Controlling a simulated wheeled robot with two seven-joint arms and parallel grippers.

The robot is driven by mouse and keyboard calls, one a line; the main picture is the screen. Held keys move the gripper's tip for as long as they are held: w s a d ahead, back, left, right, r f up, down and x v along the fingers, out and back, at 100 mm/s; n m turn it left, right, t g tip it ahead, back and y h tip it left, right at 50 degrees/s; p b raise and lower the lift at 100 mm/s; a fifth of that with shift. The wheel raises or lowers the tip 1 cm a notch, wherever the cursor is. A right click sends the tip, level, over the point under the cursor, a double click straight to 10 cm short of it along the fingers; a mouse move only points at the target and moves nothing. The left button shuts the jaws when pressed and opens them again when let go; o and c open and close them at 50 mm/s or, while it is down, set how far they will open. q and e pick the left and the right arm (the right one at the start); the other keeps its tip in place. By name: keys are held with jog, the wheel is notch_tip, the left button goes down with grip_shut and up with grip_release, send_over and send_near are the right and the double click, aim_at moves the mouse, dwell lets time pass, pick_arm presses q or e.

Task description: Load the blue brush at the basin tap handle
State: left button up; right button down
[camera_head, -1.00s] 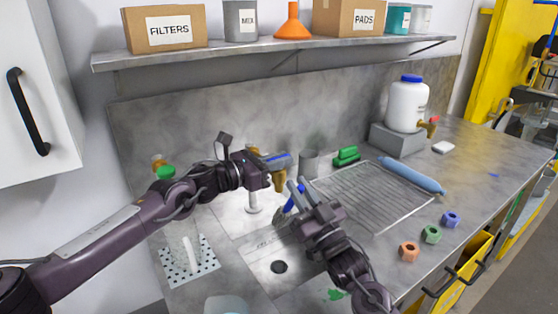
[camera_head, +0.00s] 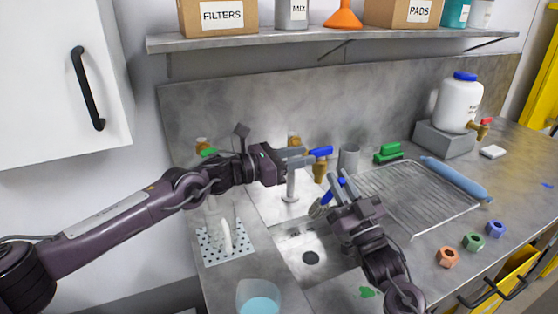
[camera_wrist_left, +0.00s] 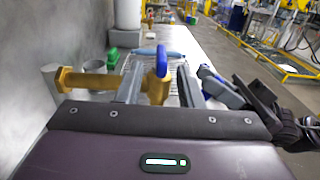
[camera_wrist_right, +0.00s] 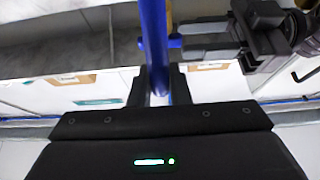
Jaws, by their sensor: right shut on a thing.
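The basin tap has a brass body (camera_head: 320,173) and a blue handle (camera_head: 321,151). My left gripper (camera_head: 306,156) is at the tap. In the left wrist view the blue handle (camera_wrist_left: 161,62) and brass body (camera_wrist_left: 157,88) show between its two spread fingers (camera_wrist_left: 158,84). My right gripper (camera_head: 338,182) is shut on the blue brush (camera_head: 332,193), below and right of the tap handle. The brush's pale head (camera_head: 317,208) hangs tilted over the basin (camera_head: 300,243). In the right wrist view its blue shaft (camera_wrist_right: 153,40) stands between the fingers.
A grey cup (camera_head: 349,157) and green brush (camera_head: 388,153) stand behind. Coloured nuts (camera_head: 472,242) lie at right. A perforated mat (camera_head: 226,243) is at left, below the shelf (camera_head: 330,37).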

pick_arm(q)
jog(key=v, duration=0.6)
jog(key=shift+s+r, duration=0.1)
pick_arm(e)
jog(key=shift+s, duration=0.15)
pick_arm(q)
jog(key=shift+r+p, duration=1.25)
jog(key=shift+p, duration=0.05)
pick_arm(e)
jog(key=s+d, duration=0.2)
jog(key=s, duration=0.5)
jog(key=shift+s+d, duration=0.15)
jog(key=shift+d, duration=0.25)
jog(key=shift+r, duration=0.1)
